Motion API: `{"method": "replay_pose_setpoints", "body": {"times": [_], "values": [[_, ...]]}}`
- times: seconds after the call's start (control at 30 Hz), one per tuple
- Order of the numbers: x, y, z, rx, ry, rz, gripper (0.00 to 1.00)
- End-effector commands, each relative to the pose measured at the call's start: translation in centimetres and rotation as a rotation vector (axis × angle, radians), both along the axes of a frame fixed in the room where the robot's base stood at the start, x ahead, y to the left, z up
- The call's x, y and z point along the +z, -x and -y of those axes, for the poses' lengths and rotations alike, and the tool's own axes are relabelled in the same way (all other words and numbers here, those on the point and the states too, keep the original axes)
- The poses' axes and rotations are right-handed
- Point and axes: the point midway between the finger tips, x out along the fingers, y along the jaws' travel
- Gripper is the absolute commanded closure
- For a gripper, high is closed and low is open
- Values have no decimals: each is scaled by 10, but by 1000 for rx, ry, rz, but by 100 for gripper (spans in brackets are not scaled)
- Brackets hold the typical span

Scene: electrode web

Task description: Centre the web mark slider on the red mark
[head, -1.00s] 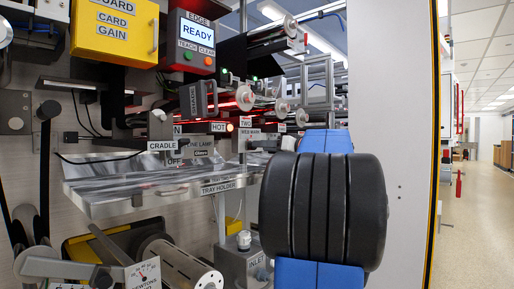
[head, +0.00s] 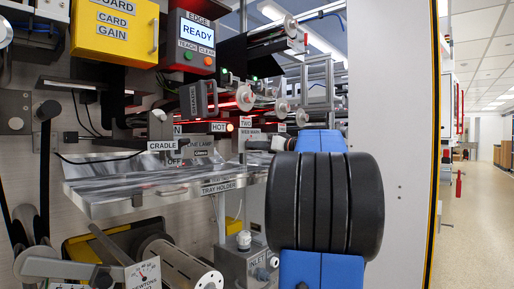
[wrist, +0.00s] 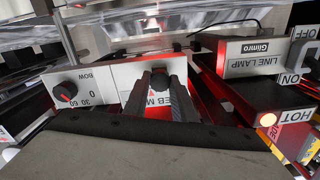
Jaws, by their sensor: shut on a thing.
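In the wrist view, the web mark slider is a small black knob (wrist: 170,66) at the upper edge of a pale panel lettered upside down "WEB M…" (wrist: 155,101). My gripper (wrist: 163,80) is shut on the slider, with its two dark fingers to either side of it. The fingers hide part of the lettering. A small red spot shows between the fingers, but I cannot tell how the slider lines up with the red mark. In the head view, the web mark label (head: 250,133) is small, and my arm hides much of the area beside it.
Left of the slider is a BOW panel with a black dial (wrist: 65,92). To the right are the LINE LAMP box (wrist: 247,60) and a glowing HOT lamp (wrist: 268,119). In the head view, a metal tray holder (head: 150,195) juts out left of my arm.

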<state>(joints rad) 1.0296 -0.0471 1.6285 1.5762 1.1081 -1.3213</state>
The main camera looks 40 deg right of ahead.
Motion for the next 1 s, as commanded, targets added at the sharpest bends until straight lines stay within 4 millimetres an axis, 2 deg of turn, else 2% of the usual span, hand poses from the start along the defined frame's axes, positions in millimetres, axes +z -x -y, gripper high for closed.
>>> {"method": "replay_pose_setpoints", "body": {"times": [0.27,0.53,0.57,0.6,0.63,1.0], "values": [[0,-1,21,-2,0,-1,100],[0,-1,21,-1,0,0,100],[0,-1,21,-1,0,0,69],[0,-1,21,-1,0,0,60],[0,-1,21,-1,0,0,57],[0,3,22,-1,0,0,57]]}}
